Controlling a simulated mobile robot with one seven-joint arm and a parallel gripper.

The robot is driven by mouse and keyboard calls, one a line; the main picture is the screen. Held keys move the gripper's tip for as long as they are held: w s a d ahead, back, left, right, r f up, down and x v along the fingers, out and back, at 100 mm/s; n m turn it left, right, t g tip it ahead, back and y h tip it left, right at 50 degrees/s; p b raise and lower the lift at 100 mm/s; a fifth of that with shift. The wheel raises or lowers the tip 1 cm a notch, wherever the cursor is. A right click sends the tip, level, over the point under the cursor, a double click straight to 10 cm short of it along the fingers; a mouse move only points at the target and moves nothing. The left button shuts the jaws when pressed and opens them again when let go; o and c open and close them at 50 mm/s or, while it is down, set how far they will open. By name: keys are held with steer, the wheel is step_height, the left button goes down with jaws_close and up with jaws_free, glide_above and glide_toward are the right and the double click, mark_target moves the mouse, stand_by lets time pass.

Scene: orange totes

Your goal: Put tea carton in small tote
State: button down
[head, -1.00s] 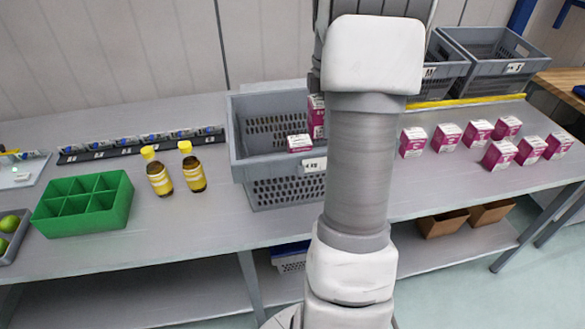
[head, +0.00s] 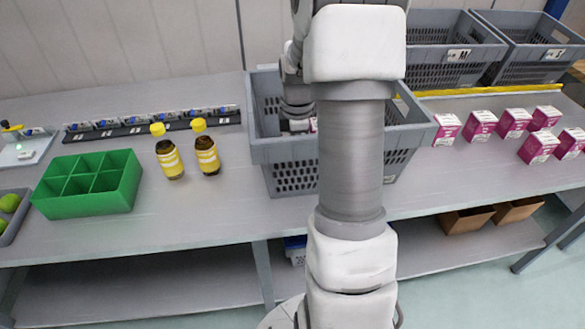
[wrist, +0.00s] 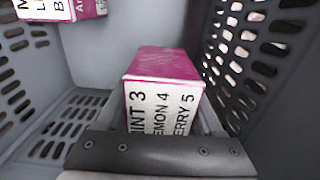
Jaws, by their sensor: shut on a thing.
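A magenta-and-white tea carton (wrist: 163,95) with printed text is between the fingers of my gripper (wrist: 160,118) in the wrist view. My gripper is shut on it. Perforated grey walls surround it, so it is inside the grey tote (head: 275,150) on the table. I cannot tell whether the carton touches the tote floor. Another magenta-and-white carton (wrist: 58,9) shows at the top left of the wrist view, apart from the held one. In the head view my gripper (head: 297,112) reaches down into this tote, with its fingertips mostly hidden.
Two more grey totes (head: 440,68) (head: 525,50) with labels stand at the back right. Several tea cartons (head: 482,125) stand on the table to the right. Two yellow-capped bottles (head: 206,155) and a green divided box (head: 90,185) are to the left. My arm hides part of the tote.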

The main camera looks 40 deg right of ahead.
steer(key=shift+w+a+f, duration=0.15)
steer(key=shift+a+f, duration=0.3)
steer(key=shift+a, duration=0.25)
steer(key=shift+f+b, duration=0.3)
steer(key=shift+f, duration=1.65)
steer(key=shift+f, duration=0.15)
jaws_free()
step_height(320, 180, up, 12)
steer(key=shift+r+p, duration=0.15)
steer(key=shift+p, duration=0.65)
